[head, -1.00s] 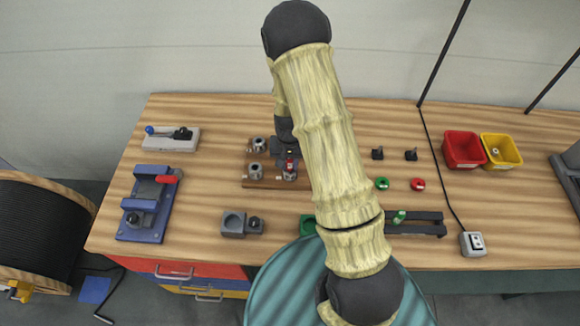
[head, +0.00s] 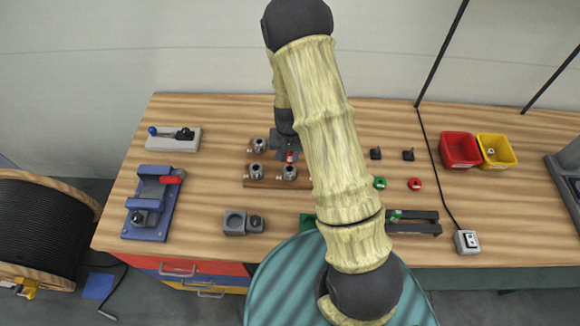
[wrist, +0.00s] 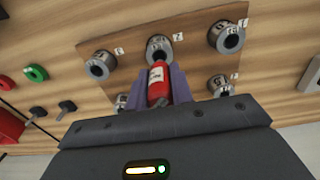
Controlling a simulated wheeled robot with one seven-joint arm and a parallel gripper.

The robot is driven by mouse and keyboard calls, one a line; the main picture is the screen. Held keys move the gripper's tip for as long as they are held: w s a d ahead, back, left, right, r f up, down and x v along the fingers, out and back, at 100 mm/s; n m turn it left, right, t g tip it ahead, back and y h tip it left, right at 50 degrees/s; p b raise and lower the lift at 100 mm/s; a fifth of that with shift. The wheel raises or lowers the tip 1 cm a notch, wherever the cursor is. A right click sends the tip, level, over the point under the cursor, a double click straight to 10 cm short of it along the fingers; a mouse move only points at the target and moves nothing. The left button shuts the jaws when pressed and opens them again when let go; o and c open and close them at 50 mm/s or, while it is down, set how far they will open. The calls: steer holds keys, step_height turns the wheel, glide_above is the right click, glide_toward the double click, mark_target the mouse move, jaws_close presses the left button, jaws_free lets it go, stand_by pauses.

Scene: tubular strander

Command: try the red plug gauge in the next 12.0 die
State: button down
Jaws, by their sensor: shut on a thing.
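My gripper (head: 289,152) is shut on the red plug gauge (wrist: 158,82), which is held between its two jaws in the wrist view. The gauge also shows as a small red spot in the head view (head: 291,157). Its far end points at the middle die (wrist: 160,48) of a row of three; I cannot tell whether they touch. A die (wrist: 100,66) lies to one side and another die (wrist: 226,37) to the other. Two more dies, one (wrist: 217,85) clear and one (wrist: 122,101) partly hidden by the gripper, sit closer in. The number labels are too small to read surely.
The dies stand on a brown board (head: 249,182), its right part hidden by my arm. Green (head: 379,183) and red (head: 415,184) rings, red (head: 460,150) and yellow (head: 497,152) bins are at right. A blue fixture (head: 150,205) is at left.

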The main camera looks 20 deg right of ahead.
steer(key=shift+r+p, duration=1)
steer(key=shift+r, duration=0.6)
steer(key=shift+d, duration=0.15)
